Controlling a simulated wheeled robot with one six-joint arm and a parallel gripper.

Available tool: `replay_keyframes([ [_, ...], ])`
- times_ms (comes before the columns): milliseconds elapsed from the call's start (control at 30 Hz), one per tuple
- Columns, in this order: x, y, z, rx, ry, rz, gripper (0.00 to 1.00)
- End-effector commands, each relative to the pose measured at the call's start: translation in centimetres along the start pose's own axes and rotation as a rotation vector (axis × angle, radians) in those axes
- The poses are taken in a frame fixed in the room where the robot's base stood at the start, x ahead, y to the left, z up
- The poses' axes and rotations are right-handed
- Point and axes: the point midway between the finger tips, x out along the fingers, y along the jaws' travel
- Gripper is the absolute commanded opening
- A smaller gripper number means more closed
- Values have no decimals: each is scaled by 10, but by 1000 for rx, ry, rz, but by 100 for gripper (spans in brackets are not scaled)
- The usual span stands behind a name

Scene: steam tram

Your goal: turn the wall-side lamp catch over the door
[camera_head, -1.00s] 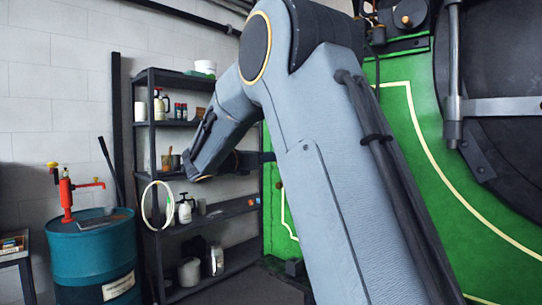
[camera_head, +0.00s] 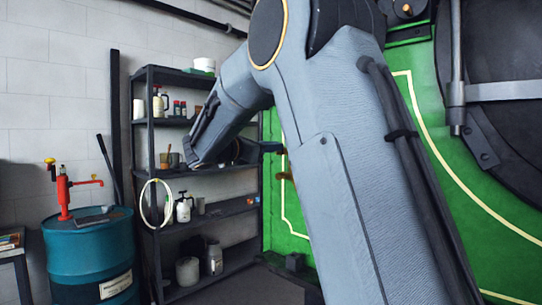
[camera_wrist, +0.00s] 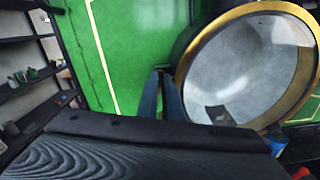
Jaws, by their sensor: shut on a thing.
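The lamp (camera_wrist: 250,70) fills the right of the wrist view, with a wide brass rim and pale, greyish glass. My gripper (camera_wrist: 162,76) reaches to the left edge of the lamp, its two narrow fingers close together. It is shut on a small dark part beside the rim, which I take to be the lamp catch; the fingers hide most of it, and its angle cannot be told. In the head view my arm covers the lamp and the catch.
The green front plate (camera_head: 420,90) with a cream line stands behind my arm, with a large dark round door (camera_head: 505,130) at right. A dark shelf rack (camera_head: 150,130) with bottles and cans stands at left. A blue drum (camera_head: 90,262) with a red pump stands left of it.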

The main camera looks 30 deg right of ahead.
Motion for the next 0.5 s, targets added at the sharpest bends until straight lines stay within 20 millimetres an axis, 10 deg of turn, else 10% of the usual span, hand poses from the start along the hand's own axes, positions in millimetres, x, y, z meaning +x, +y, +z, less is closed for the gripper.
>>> replay_keyframes([
  [500, 0, -8, -8, 482, -1, 3, 0],
])
